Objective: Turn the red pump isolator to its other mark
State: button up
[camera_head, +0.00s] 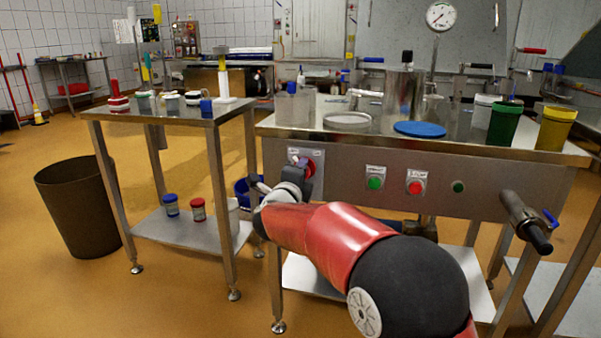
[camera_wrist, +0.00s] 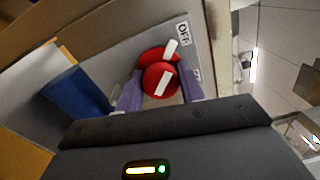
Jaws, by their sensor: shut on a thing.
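The red pump isolator (camera_head: 309,167) is a round red knob on a pale plate on the steel front panel of the table, left of the push buttons. In the wrist view the knob (camera_wrist: 161,80) has a white bar across it, tilted, and a second white mark lies behind it. An "OFF" label (camera_wrist: 184,33) shows on the plate above right of the knob; another label beside it is mostly hidden. My gripper (camera_wrist: 158,90) has its two purple-grey fingers on either side of the knob, shut on it. In the head view my gripper (camera_head: 300,165) is partly hidden by my wrist.
A green button (camera_head: 375,182) and a red button (camera_head: 416,187) sit on the panel to the right. A black-handled valve (camera_head: 527,222) juts from the panel's right end. Pots and a blue lid (camera_head: 420,129) stand on the tabletop above. A side table (camera_head: 160,118) stands left.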

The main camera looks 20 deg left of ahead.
jog(key=shift+w+d+r, duration=0.15)
jog(key=shift+r, duration=0.2)
jog(key=shift+c, duration=0.2)
jog(key=o, duration=1)
jog(key=shift+f, duration=0.15)
jog(key=shift+f, duration=0.2)
jog(key=shift+w+f, duration=0.1)
jog(key=shift+w, duration=0.05)
jog(key=shift+s, duration=0.25)
jog(key=s, duration=0.7)
jog(key=shift+s+f+b, duration=0.15)
jog(key=shift+s+b, duration=0.1)
jog(key=shift+b, duration=0.1)
